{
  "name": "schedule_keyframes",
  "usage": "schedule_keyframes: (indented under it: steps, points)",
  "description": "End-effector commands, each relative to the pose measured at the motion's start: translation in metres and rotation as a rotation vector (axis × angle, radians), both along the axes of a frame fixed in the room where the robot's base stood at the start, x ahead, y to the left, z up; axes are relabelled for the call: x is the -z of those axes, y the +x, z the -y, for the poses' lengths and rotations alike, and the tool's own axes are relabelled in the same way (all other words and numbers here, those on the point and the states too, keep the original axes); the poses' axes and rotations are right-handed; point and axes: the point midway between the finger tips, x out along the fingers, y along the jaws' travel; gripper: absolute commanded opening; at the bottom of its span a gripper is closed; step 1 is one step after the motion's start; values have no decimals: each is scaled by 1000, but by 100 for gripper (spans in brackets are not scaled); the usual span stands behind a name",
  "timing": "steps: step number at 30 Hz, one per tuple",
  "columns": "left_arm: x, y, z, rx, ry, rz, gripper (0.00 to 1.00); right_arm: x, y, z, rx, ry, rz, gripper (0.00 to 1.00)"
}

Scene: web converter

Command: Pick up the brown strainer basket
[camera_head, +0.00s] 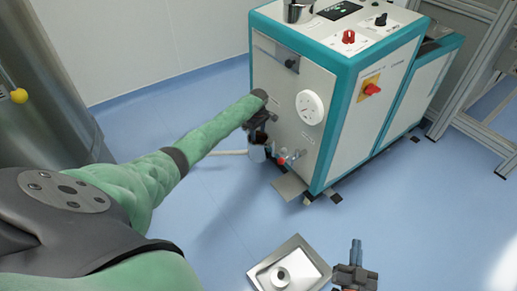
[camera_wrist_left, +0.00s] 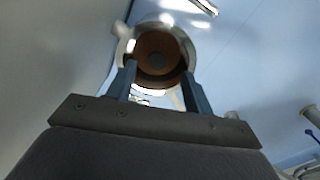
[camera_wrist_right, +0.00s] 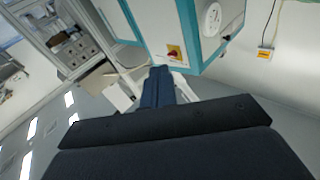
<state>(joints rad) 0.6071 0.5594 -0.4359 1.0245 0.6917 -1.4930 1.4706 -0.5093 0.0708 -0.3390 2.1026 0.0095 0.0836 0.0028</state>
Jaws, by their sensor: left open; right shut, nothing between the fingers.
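The brown strainer basket (camera_wrist_left: 152,54) sits inside a round, shiny metal cup (camera_wrist_left: 122,50), seen from above in the left wrist view. My left gripper (camera_wrist_left: 157,80) is open, with its two fingers apart over the near part of the cup and basket; I cannot tell whether they touch it. In the head view the left gripper (camera_head: 262,122) is beside the front of the machine, above the metal cup (camera_head: 257,152), and the basket is hidden there. My right gripper (camera_head: 356,250) is shut and empty near the bottom edge; its closed fingers also show in the right wrist view (camera_wrist_right: 159,80).
A white and teal machine (camera_head: 300,75) stands beside the left gripper, with a white round dial (camera_head: 310,107) and small valves (camera_head: 283,158) on its front. A metal tray (camera_head: 310,268) with a small round part lies left of the right gripper. Blue floor is clear between.

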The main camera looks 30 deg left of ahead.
Motion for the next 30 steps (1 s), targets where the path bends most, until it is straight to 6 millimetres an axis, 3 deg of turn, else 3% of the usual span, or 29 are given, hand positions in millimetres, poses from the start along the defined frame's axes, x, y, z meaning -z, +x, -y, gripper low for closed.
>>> schedule_keyframes:
  steps: [21,30]
  points:
    - [37,5,2,0,0,-1,52,-128,-4,9,27,94,397,0]
    - [48,5,2,0,0,-1,52,-160,-12,12,33,121,504,0]
